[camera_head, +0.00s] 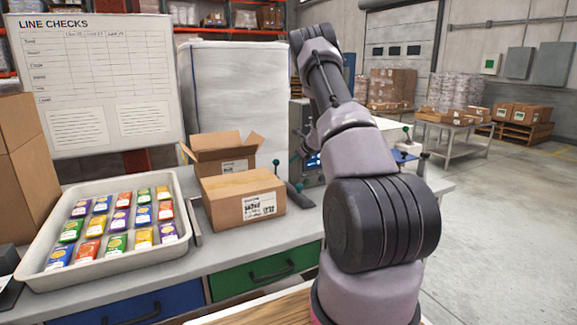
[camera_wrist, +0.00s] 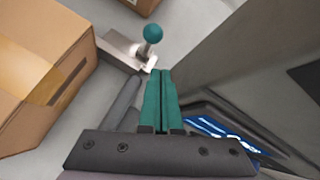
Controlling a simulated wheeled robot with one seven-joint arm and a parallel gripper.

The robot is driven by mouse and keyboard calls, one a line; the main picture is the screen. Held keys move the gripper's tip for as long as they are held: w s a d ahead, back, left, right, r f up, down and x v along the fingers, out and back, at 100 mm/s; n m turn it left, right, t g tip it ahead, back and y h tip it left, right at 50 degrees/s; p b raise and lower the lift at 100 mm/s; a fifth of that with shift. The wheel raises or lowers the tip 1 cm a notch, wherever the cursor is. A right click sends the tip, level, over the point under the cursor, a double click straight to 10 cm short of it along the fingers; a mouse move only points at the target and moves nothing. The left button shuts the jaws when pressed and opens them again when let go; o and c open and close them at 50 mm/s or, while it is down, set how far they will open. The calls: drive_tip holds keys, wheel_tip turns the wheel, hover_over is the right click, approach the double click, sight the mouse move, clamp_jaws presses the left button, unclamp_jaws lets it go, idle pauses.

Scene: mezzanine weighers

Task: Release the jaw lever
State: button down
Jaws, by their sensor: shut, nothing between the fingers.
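In the wrist view, a teal ball knob (camera_wrist: 153,33) stands on a short pale metal lever piece at the end of a grey metal plate (camera_wrist: 118,50). My gripper (camera_wrist: 160,74) has its two teal fingers together, just below the knob in the picture, with nothing between them. The fingertips overlap the view of the metal fitting; I cannot tell if they touch it. In the head view, a teal knob on a dark stem (camera_head: 276,163) stands behind the closed carton. My arm hides my gripper there. I cannot tell whether both views show the same knob.
A closed carton (camera_head: 242,198) stands left of the arm, with an open carton (camera_head: 219,150) behind it. A tray (camera_head: 33,262) of colourful packets fills the left bench. A grey machine (camera_head: 297,115) with a blue screen stands partly behind my arm.

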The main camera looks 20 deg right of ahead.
wheel_tip(320, 180, up, 6)
drive_tip(key=s, duration=0.3)
drive_tip(key=shift+d+f, duration=0.2)
drive_tip(key=shift+d, duration=0.2)
